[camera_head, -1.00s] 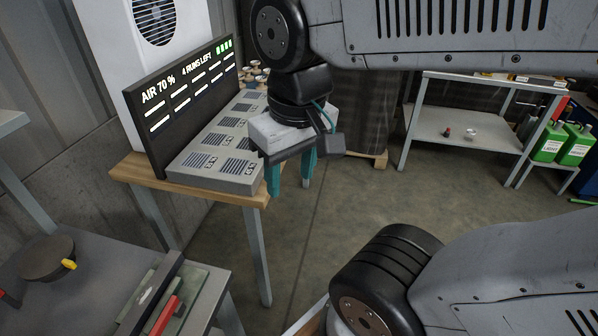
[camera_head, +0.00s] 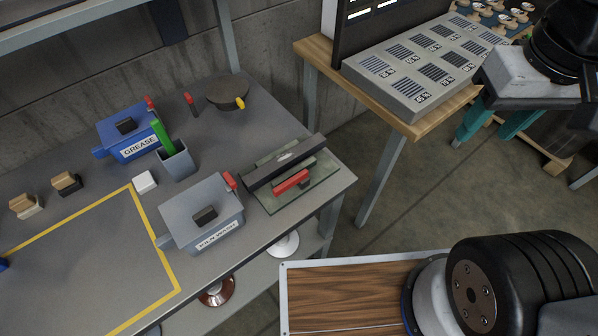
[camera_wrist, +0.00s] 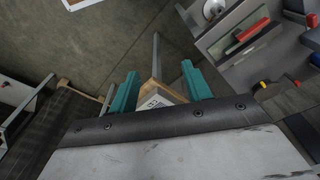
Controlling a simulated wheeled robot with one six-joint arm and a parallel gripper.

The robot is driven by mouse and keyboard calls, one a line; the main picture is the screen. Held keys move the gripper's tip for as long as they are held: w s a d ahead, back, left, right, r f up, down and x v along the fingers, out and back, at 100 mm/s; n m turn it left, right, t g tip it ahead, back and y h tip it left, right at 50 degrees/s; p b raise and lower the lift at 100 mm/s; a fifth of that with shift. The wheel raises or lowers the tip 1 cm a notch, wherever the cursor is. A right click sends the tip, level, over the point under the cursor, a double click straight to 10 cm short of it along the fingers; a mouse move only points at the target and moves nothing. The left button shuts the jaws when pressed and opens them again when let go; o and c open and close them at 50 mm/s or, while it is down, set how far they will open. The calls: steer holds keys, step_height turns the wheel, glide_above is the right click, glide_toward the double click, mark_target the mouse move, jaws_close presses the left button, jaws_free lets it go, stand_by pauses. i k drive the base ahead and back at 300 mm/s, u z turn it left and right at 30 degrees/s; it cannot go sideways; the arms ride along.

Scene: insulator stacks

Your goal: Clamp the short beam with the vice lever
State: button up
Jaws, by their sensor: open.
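A dark bar (camera_head: 285,163) lies across a greenish plate (camera_head: 322,190) at the grey bench's right end. A red bar-shaped handle (camera_head: 291,181) sits beside it on the plate; it also shows in the wrist view (camera_wrist: 254,30). I cannot tell for sure which part is the short beam and which the vice lever. My gripper (camera_head: 493,127) is open and empty, with teal fingers pointing down, to the right of the bench and beside the wooden table. Its fingers show apart in the wrist view (camera_wrist: 160,88).
The grey bench (camera_head: 95,200) also holds a blue GREASE box (camera_head: 128,132), a grey box (camera_head: 205,212), a green-handled tool in a cup (camera_head: 175,160) and a dark round pan (camera_head: 227,92). The wooden table (camera_head: 425,125) carries a grey card panel (camera_head: 425,68). Floor shows between bench and table.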

mark_target(301, 178)
steer(key=z, duration=0.55)
steer(key=k, duration=1.3)
steer(key=z, duration=0.15)
steer(key=i, duration=0.6)
steer(key=u, duration=0.95)
steer(key=i, duration=0.3)
steer(key=u, duration=0.3)
